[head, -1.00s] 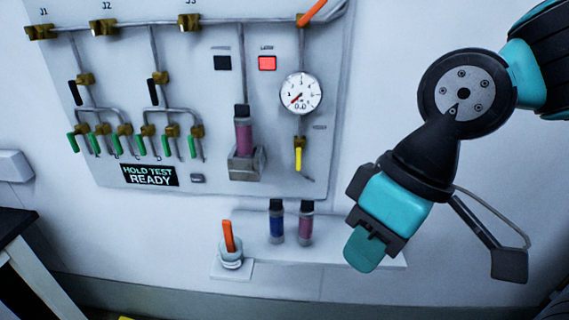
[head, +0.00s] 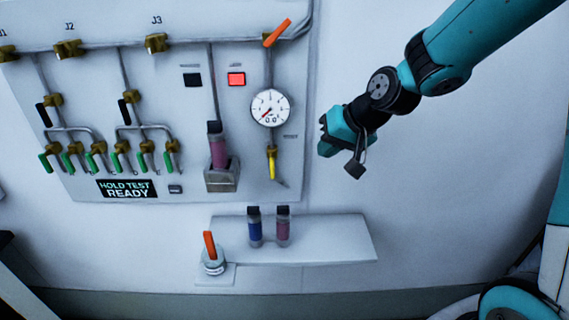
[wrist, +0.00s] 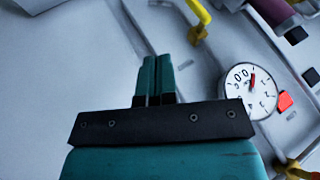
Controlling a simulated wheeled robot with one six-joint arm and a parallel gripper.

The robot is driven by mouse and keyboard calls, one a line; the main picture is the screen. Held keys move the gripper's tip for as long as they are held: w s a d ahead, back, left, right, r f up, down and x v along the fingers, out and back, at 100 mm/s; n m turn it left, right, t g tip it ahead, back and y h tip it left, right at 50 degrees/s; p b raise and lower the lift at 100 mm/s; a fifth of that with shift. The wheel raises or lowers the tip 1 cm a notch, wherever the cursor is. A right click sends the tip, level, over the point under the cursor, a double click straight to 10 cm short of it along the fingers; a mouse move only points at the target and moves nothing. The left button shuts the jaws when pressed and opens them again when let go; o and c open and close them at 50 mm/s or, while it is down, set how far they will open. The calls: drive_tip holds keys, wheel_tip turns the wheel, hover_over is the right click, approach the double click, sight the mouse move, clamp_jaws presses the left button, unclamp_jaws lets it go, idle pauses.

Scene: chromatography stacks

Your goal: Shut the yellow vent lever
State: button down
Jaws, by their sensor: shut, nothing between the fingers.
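The yellow vent lever (head: 272,166) hangs down from a small brass valve below the round gauge, in line with its thin pipe, on the white wall panel. In the wrist view the lever (wrist: 198,12) shows at the top edge, partly cut off. My gripper (head: 324,136) is just right of the panel in the head view, at about the gauge's lower height, and apart from the lever. In the wrist view its two teal fingers (wrist: 155,64) are together and empty, left of the gauge.
The gauge (head: 270,108) has an orange lever (head: 277,33) above it. A vial (head: 218,148) sits in a holder left of the vent lever. The wall right of the panel is clear.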

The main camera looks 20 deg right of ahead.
sight(272, 168)
drive_tip(key=shift+w+a+f+p, duration=0.55)
drive_tip(key=shift+w+a+f, duration=0.5)
drive_tip(key=shift+a+f, duration=0.25)
drive_tip(key=shift+w+a+f+p, duration=0.55)
drive_tip(key=shift+w+a+f, duration=0.5)
drive_tip(key=shift+f, duration=0.3)
drive_tip(key=shift+w+a+f+p, duration=0.55)
drive_tip(key=shift+w+a+f, duration=0.45)
drive_tip(key=shift+a+f, duration=0.3)
drive_tip(key=shift+f, duration=0.15)
